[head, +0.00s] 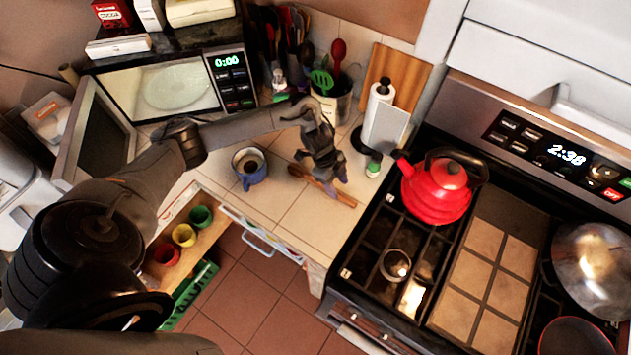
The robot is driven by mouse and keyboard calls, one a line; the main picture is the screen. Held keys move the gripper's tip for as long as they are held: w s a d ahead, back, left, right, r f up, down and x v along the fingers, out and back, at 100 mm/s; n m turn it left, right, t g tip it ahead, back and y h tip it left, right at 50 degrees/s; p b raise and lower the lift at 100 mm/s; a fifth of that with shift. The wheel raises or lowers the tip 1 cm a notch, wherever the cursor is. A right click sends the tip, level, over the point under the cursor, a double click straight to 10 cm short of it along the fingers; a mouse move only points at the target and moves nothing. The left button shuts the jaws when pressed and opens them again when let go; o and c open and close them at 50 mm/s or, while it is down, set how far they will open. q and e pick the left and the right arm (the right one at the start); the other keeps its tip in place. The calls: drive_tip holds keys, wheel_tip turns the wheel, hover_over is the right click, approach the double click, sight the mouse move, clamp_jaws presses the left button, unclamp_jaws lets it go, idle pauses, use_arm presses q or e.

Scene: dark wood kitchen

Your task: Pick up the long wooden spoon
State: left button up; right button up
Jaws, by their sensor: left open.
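The long wooden spoon (342,198) lies on the tiled counter, left of the stove. Its visible part points down and to the right; part of it is hidden by my left gripper. My left gripper (338,184) is open and hangs right over the spoon, fingers pointing down. I cannot tell whether the fingers touch the spoon or stand on either side of it. My right gripper is not in view.
A blue mug (254,180) stands left of the gripper, and a paper towel holder (382,115) behind it. A utensil crock (335,105) is at the back. A red kettle (436,190) is on the stove.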

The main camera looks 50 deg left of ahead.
sight(343, 197)
use_arm(q)
drive_tip(key=shift+x, duration=2.15)
clamp_jaws()
